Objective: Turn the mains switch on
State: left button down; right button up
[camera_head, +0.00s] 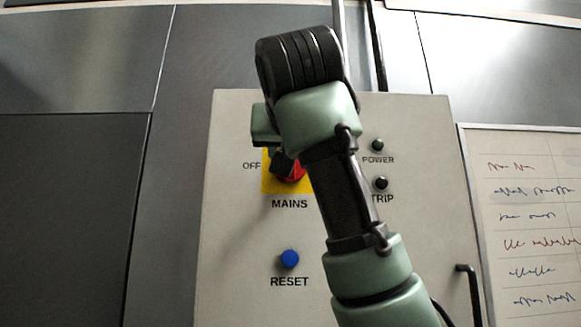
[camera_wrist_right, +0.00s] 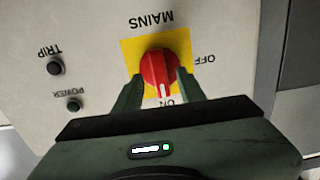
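The red mains switch knob (camera_wrist_right: 157,68) sits on a yellow plate (camera_wrist_right: 128,54) in the right wrist view, which shows the panel upside down. Its white pointer mark is towards the ON label, and OFF is to the side. My right gripper (camera_wrist_right: 159,76) is open, with one finger on each side of the knob and small gaps visible. In the head view my right arm and wrist cover much of the switch; only part of the red knob (camera_head: 293,175) and yellow plate (camera_head: 270,184) show. My left gripper is not in view.
The grey control panel (camera_head: 235,225) also carries a blue RESET button (camera_head: 289,259), a green POWER lamp (camera_head: 377,145) and a dark TRIP lamp (camera_head: 381,183). A black handle (camera_head: 470,290) is at its right edge, beside a whiteboard (camera_head: 530,225) with writing.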

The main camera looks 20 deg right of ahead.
jog(key=b+v, duration=0.1)
jog(key=v, duration=0.3)
jog(key=shift+f, duration=0.1)
dwell(0.5)
